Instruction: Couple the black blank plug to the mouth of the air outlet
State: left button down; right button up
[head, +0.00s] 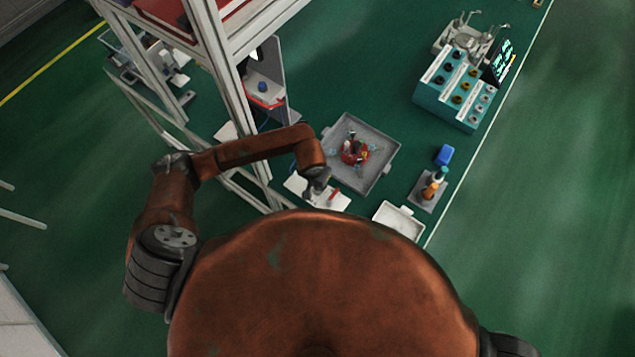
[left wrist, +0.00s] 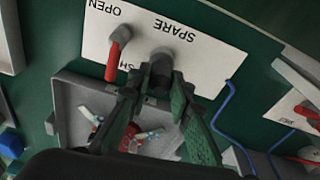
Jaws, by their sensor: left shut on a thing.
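My left gripper (left wrist: 160,92) is shut on the black blank plug (left wrist: 159,77), a dark round piece between the green-padded fingertips, largely hidden by them. Just beyond it in the left wrist view, the grey stub of the air outlet (left wrist: 162,54) stands on a white panel (left wrist: 205,65) lettered SPARE. Plug and outlet overlap from this angle; I cannot tell whether they touch. In the head view my left gripper (head: 318,180) is over the white panel (head: 300,187), and its tips are too small to make out. My right gripper is not in view.
A valve with a red lever (left wrist: 113,62) stands left of the outlet on the same panel. A grey tray (head: 384,178) with small parts lies close by. Blue tubing (left wrist: 229,110) runs right of the gripper. A shelf frame post (head: 226,75) rises near my left arm.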

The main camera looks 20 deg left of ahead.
pick_arm(q)
jog(key=shift+f+b, duration=0.55)
jog(key=shift+f, duration=0.1)
jog(key=c, duration=1.7)
grip_release()
jog(key=shift+o, duration=0.2)
